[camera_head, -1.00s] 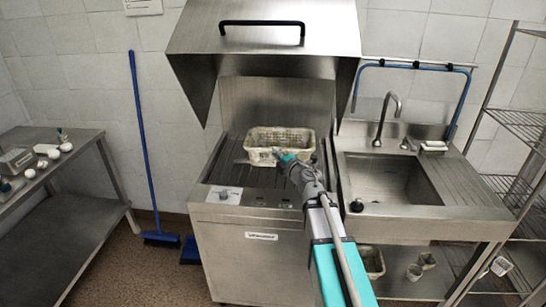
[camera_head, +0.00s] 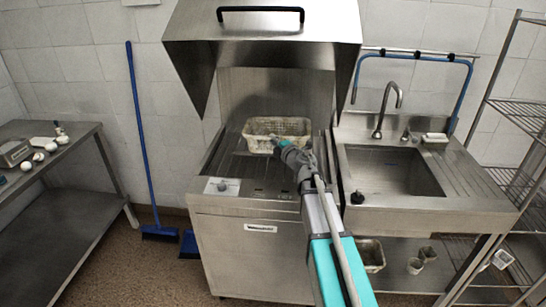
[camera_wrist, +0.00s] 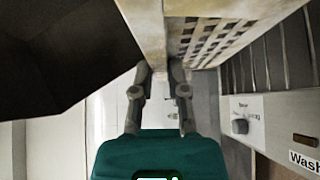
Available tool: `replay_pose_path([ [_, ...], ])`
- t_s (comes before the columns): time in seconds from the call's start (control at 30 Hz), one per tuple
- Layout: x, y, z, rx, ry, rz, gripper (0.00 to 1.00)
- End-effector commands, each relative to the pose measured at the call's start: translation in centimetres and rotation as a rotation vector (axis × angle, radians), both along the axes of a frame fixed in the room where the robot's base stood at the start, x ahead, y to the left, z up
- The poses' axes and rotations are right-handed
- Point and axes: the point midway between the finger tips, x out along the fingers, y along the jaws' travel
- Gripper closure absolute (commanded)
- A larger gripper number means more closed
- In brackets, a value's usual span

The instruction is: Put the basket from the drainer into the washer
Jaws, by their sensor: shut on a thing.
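The cream perforated basket (camera_head: 290,128) is inside the open washer (camera_head: 262,185), over its ribbed bed; I cannot tell whether it rests on the bed or hangs just above it. My gripper (camera_head: 279,145) reaches in from the front right and is at the near wall of the basket. In the wrist view my gripper (camera_wrist: 158,68) is shut on the wall of the basket (camera_wrist: 205,40), whose holes show on the right. The washer's hood (camera_head: 265,35) is raised above. The fingertips are partly hidden behind the basket wall.
A black knob (camera_head: 357,197) stands at the sink's front left. A steel table (camera_head: 50,150) with small items is at left, a wire rack (camera_head: 515,120) at right.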

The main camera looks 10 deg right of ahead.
Motion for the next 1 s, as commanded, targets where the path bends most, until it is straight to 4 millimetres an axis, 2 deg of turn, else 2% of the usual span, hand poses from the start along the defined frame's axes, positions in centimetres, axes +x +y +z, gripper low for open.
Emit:
replay_pose_path([
  [0.03, 1.4, -0.2, -0.8, 0.000, 0.000, 0.000, 1.00],
  [0.17, 3.6, -0.5, -1.8, 0.000, 0.000, 0.000, 1.00],
  [0.5, 6.1, -0.9, -5.2, 0.000, 0.000, -0.001, 1.00],
  [0.7, 7.1, -1.0, -6.3, 0.000, 0.000, -0.002, 1.00],
  [1.0, 7.3, -1.1, -6.4, 0.000, 0.000, -0.002, 1.00],
])
